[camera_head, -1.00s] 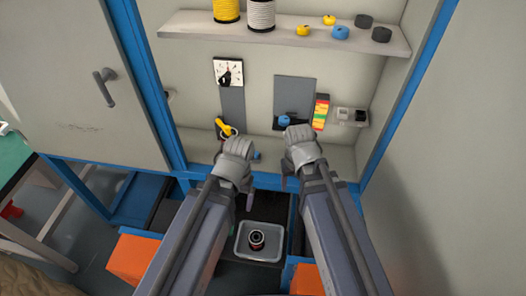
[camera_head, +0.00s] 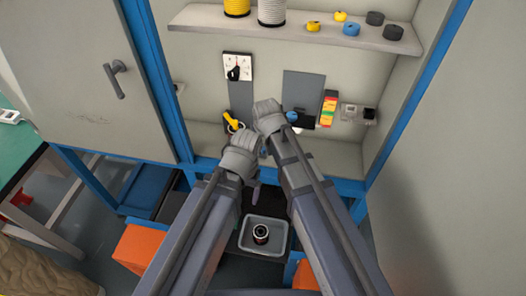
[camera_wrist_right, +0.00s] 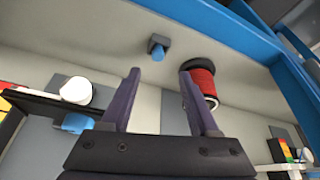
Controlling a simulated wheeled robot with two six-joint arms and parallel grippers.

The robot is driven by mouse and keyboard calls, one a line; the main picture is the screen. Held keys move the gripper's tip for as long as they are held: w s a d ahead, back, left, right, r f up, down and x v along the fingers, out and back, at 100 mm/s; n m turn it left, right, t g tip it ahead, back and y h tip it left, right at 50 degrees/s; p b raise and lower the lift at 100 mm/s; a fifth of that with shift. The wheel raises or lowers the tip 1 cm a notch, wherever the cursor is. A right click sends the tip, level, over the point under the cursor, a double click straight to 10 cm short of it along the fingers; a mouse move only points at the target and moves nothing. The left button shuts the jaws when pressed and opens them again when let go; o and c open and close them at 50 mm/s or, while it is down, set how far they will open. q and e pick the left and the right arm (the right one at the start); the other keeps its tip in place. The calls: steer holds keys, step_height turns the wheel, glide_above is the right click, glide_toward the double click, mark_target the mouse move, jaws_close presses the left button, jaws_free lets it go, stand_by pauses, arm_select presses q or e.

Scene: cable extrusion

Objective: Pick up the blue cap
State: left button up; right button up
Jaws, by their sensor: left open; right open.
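A blue cap-like disc (camera_head: 351,29) lies on the upper shelf among yellow and black ones. A small blue part (camera_head: 291,116) sits at the dark holder on the back wall, just right of my right gripper. The right wrist view shows a short blue cylinder (camera_wrist_right: 157,46) on a dark square block, ahead of and between my fingertips, and another blue part (camera_wrist_right: 77,122) at left. I cannot tell which is the task's cap. My right gripper (camera_wrist_right: 160,77) is open and empty. My left gripper (camera_head: 257,190) is open, low in front of the cabinet; its fingers are partly hidden.
A red spool (camera_wrist_right: 203,86) stands close to the right fingertip in the wrist view. The shelf (camera_head: 290,36) with spools is above. A grey bin (camera_head: 243,247) holding a round dark part is below. Blue cabinet posts (camera_head: 410,100) bound the right side.

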mark_target(263, 148)
steer(key=shift+b+x, duration=3.1)
steer(key=shift+x, duration=0.55)
steer(key=shift+s+d, duration=0.2)
steer(key=shift+d, duration=0.05)
jaws_close()
